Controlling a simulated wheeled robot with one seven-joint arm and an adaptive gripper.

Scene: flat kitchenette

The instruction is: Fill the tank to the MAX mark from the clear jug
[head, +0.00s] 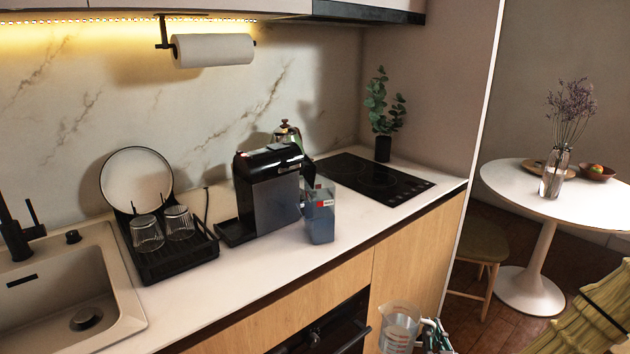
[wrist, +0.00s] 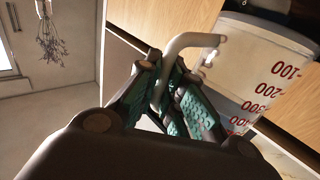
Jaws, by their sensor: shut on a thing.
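The clear jug (head: 397,332) is low in the head view, in front of the counter and below its top, roughly upright. Its lower end is cut off by the frame. In the wrist view the jug (wrist: 245,65) shows red measuring numbers and a pale curved handle (wrist: 190,42). My gripper (head: 435,338) is at the jug's right side, its green-padded fingers (wrist: 178,103) shut on the handle. The clear tank (head: 320,222) stands upright on the counter, right of the black coffee machine (head: 270,195). Its lower part looks bluish; a red mark sits higher, too small to read.
A dish rack (head: 170,262) with two glasses and a plate stands left of the machine, beside the sink (head: 75,300). The hob (head: 370,180) is right. Counter in front of the tank is clear.

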